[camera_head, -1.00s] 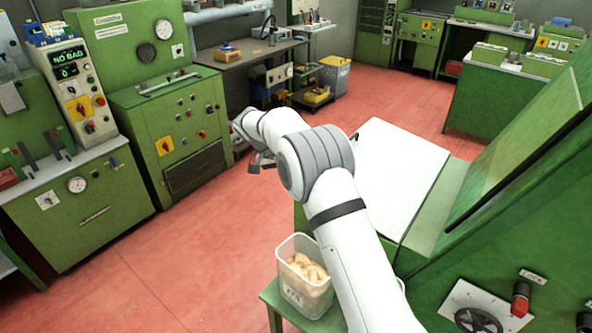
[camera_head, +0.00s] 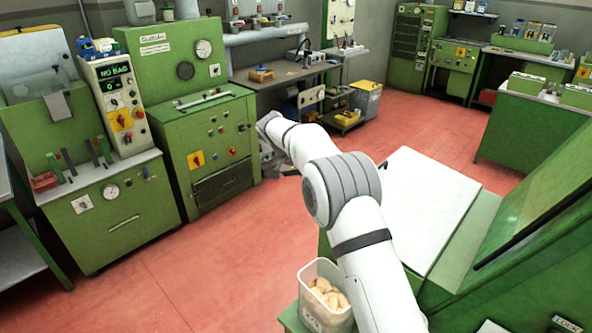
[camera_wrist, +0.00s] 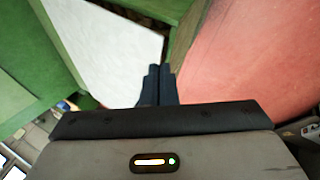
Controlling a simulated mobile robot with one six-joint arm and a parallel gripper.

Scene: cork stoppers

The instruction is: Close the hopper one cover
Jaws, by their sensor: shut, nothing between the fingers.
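A flat white panel (camera_head: 432,200) lies on the green machine at the right, and it also shows at the upper left of the wrist view (camera_wrist: 105,45). A slanted green panel with a black edge strip (camera_head: 545,190) rises to the right of it. No hopper label is readable, so I cannot tell which part is the hopper one cover. My gripper (camera_wrist: 158,85) is shut and empty, its dark fingers side by side near the white panel's lower edge in the wrist view. In the head view my arm mostly hides the gripper.
A clear bin of cork-coloured pieces (camera_head: 322,290) stands on a green stand beside my arm. Green machines with dials and a "NO BAG" display (camera_head: 113,85) line the left. A workbench (camera_head: 285,75) is at the back. The red floor (camera_head: 200,270) between is clear.

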